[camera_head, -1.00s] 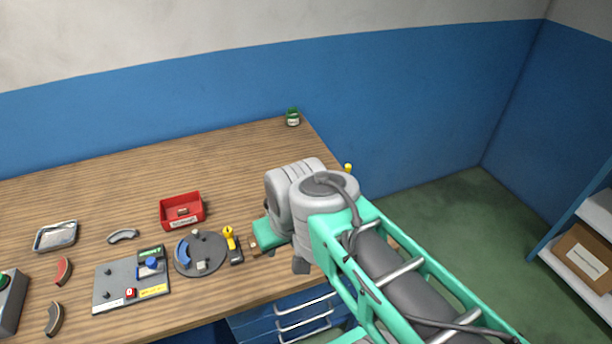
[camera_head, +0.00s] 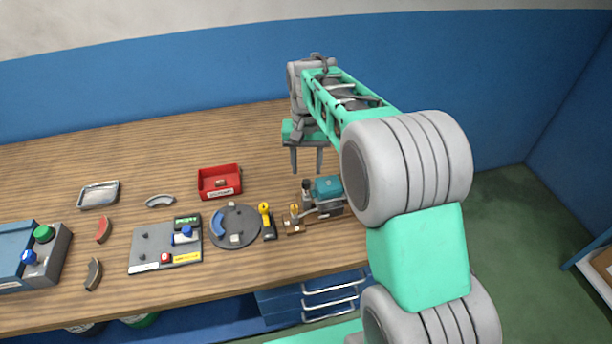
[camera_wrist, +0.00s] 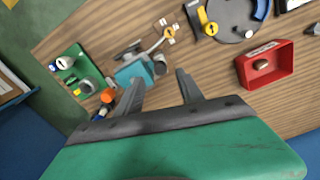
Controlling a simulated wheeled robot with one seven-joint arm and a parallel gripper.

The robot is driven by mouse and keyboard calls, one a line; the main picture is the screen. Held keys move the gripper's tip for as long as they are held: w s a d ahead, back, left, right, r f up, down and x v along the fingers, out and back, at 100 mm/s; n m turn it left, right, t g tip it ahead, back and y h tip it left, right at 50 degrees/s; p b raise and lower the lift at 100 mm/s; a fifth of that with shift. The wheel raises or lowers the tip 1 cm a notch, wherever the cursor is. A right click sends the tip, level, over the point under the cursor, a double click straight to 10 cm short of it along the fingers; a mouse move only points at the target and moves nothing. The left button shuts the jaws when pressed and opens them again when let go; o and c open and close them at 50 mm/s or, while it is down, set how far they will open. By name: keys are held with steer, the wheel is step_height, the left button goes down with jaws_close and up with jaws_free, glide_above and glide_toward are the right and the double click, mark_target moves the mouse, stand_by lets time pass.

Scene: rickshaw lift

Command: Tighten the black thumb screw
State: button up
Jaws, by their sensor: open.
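A teal clamp-like device (camera_head: 328,188) stands on a wooden base near the right end of the bench. A small dark knob (camera_head: 306,185) stands upright at its left; it may be the black thumb screw, but I cannot tell for sure. The teal device also shows in the wrist view (camera_wrist: 133,73), just beyond the fingertips. My gripper (camera_head: 306,168) points down, open and empty, above and behind the dark knob in the head view. In the wrist view my gripper (camera_wrist: 160,80) has its two fingers apart, with bare bench and part of the device beyond them.
A red tray (camera_head: 220,183), a grey turntable (camera_head: 235,240) with a yellow-handled clamp (camera_head: 265,215), and a grey switch board (camera_head: 150,262) lie to the left. A green board (camera_wrist: 75,78) with knobs shows in the wrist view. The back of the bench is clear.

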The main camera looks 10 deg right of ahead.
mark_target(306, 181)
step_height(306, 181, down, 5)
steer(key=shift+r+p, duration=0.1)
steer(key=shift+p, duration=0.25)
steer(key=shift+c, duration=0.4)
jaws_close()
